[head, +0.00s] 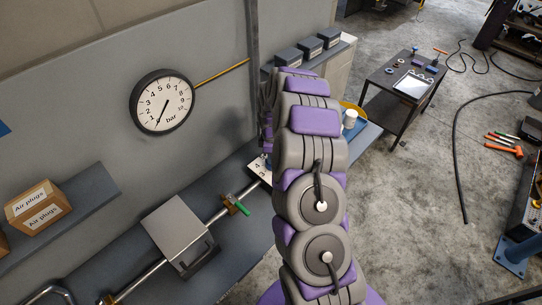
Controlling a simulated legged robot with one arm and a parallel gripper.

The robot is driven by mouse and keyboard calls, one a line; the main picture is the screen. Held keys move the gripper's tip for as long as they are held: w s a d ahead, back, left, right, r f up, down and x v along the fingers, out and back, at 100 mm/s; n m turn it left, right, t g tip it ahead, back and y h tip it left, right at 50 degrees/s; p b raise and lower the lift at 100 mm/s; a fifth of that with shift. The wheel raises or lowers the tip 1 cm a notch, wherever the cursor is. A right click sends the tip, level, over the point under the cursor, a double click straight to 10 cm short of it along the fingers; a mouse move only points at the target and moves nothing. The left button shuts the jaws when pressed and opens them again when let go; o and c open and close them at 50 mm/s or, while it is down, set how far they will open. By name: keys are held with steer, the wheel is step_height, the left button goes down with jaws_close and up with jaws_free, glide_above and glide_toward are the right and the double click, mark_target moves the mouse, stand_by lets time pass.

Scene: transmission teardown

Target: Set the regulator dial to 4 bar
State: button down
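The regulator's white dial plate (259,171) shows just left of my arm, with the numbers 4 and 3 visible. The rest of the plate and any pointer on it are hidden behind my arm. The round pressure gauge (162,101) on the wall is marked in bar up to 10. The long end of its needle points down and slightly left, near the low end of the scale. My gripper (266,145) is mostly hidden behind my purple and grey arm, close to the dial plate. I cannot see whether it is open, shut or touching the knob.
A pipe with a green-handled valve (237,204) and a grey box (179,236) runs along the bench, left of my arm. A shelf holds Air plugs boxes (38,207). A tool table (405,80) stands back right. Open floor lies right of my arm.

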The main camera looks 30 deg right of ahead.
steer(key=shift+s+n, duration=0.1)
steer(key=shift+n, duration=0.4)
steer(key=shift+d, duration=0.1)
steer(key=c, duration=1.3)
jaws_free()
steer(key=shift+d, duration=0.1)
steer(key=shift+o, duration=0.7)
steer(key=shift+d, duration=0.1)
steer(key=shift+r, duration=0.25)
step_height(320, 180, up, 17)
steer(key=shift+p, duration=0.45)
